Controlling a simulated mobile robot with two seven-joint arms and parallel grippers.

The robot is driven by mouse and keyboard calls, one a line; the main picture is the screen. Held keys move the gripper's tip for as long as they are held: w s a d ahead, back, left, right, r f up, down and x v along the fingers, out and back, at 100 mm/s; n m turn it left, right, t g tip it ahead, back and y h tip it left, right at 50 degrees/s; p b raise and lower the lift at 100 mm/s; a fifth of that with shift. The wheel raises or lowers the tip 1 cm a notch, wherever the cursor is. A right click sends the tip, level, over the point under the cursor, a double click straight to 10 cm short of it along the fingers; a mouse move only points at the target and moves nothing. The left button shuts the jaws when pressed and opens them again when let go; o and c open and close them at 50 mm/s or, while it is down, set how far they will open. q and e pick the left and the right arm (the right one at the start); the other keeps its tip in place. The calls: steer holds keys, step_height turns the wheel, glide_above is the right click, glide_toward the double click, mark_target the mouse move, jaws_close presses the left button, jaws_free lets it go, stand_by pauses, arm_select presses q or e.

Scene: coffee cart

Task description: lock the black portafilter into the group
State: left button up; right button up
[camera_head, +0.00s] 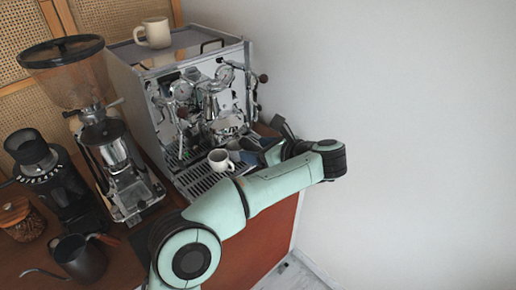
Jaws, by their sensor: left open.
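The chrome espresso machine (180,100) stands on the cart with its front facing right and toward me. Its shiny group (222,104) is above the drip tray. My left gripper (254,152) is open at the front right of the machine, close to the group and partly hidden by my own forearm and wrist. I cannot clearly make out the black portafilter; dark parts around my gripper blend together there, so I cannot tell whether it sits between the fingers. My right gripper is out of view.
A cream cup (220,160) stands on the drip tray (196,180), beside my gripper. Another cup (153,33) is on top of the machine. A large grinder (112,150), a smaller black grinder (50,175), a jar (20,217) and a dark pitcher (80,258) crowd the left.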

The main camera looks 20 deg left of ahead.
arm_select(q)
steer(key=v, duration=1.3)
steer(key=shift+d+p, duration=0.2)
steer(key=shift+p, duration=0.1)
